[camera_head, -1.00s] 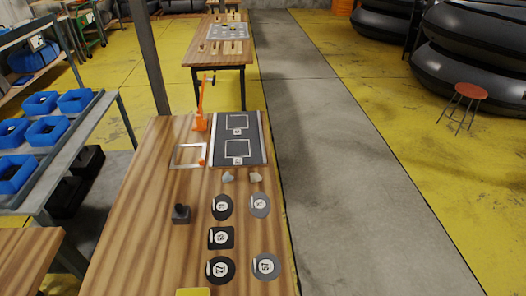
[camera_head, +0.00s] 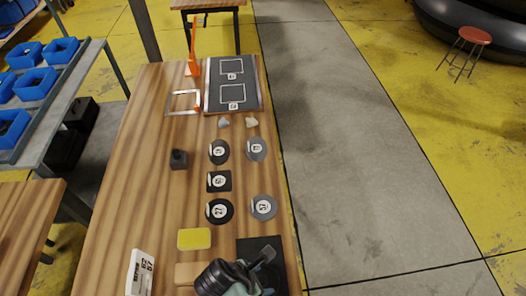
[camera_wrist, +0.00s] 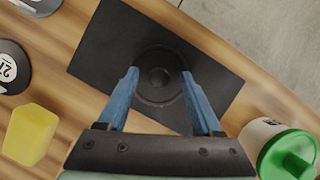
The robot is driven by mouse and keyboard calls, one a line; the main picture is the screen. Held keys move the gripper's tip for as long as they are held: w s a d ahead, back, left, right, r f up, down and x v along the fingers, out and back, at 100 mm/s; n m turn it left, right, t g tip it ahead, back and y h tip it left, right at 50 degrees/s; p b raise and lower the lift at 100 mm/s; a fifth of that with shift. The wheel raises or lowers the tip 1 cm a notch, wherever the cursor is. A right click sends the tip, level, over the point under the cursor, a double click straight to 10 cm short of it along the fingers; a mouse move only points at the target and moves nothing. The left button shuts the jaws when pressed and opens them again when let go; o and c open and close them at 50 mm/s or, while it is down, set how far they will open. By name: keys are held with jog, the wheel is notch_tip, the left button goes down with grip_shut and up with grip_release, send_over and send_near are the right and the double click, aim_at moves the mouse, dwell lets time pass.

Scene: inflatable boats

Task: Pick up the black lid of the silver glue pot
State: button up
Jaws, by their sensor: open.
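A round black lid-like disc with a raised knob (camera_wrist: 158,101) shows in the wrist view, on or above a black mat (camera_wrist: 98,57). No silver pot wall shows around it, so I cannot tell whether it sits on a pot. My gripper (camera_wrist: 160,75) is open, its blue fingers to either side of the knob, with nothing held. A pale pot with a green lid (camera_wrist: 289,153) stands at the lower right of the wrist view. In the head view my gripper (camera_head: 262,258) hangs over the mat (camera_head: 252,242) at the near end of the bench.
A yellow block (camera_head: 194,239) also shows in the wrist view (camera_wrist: 30,134). Several numbered dark patches (camera_head: 219,211) lie farther up the wooden bench (camera_head: 135,180). A white printed card (camera_head: 141,272) is at the near left. A small dark block (camera_head: 179,159) stands mid-bench.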

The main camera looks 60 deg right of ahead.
jog(key=shift+d+f, duration=0.1)
jog(key=shift+f, duration=0.1)
grip_shut()
jog(key=shift+r, duration=0.1)
